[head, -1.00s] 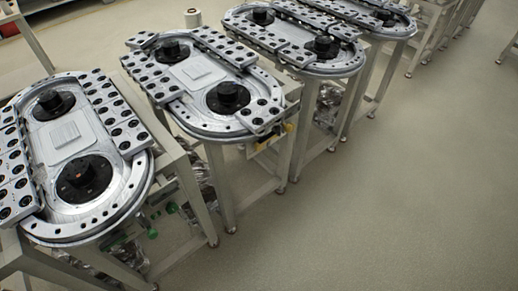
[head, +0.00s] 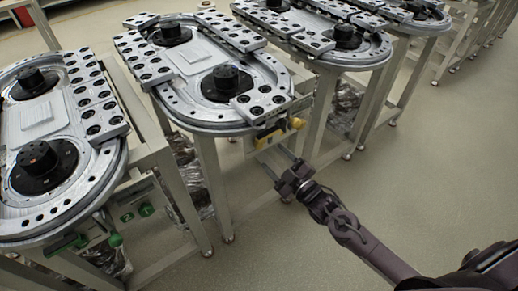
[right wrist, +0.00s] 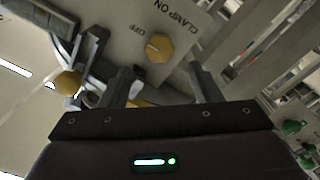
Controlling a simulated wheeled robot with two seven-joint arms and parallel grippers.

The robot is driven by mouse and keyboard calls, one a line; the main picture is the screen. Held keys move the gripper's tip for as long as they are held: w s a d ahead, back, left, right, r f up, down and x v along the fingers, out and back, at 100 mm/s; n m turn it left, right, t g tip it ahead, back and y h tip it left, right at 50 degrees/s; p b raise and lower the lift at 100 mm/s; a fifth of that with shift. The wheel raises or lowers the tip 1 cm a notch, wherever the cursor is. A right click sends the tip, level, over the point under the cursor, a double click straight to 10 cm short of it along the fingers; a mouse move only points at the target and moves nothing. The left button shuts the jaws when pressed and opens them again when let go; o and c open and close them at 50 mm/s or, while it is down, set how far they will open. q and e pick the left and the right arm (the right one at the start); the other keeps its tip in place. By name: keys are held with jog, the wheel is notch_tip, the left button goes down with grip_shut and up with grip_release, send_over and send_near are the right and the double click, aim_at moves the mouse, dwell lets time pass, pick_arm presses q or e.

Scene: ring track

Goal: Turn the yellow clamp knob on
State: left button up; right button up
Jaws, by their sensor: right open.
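The yellow clamp knob (right wrist: 159,47) shows in the right wrist view on a pale panel (right wrist: 125,50) marked "CLAMP ON" and "OFF". In the head view small yellow parts (head: 268,141) sit under the front edge of the second ring track (head: 215,127). My right gripper (head: 277,160) reaches in from the lower right, just in front of that panel. Its two fingers (right wrist: 160,78) are open and empty. The knob lies beyond the fingertips, between their lines, and looks apart from them. My left gripper is not in view.
A second yellow part (right wrist: 67,83) sits left of the panel in the right wrist view. Table legs (head: 318,115) stand close to my right gripper. The floor (head: 440,190) at the right is clear.

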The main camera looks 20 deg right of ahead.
aim_at(262, 146)
jog(key=x, duration=0.6)
jog(key=shift+d, duration=0.1)
jog(key=c, duration=1)
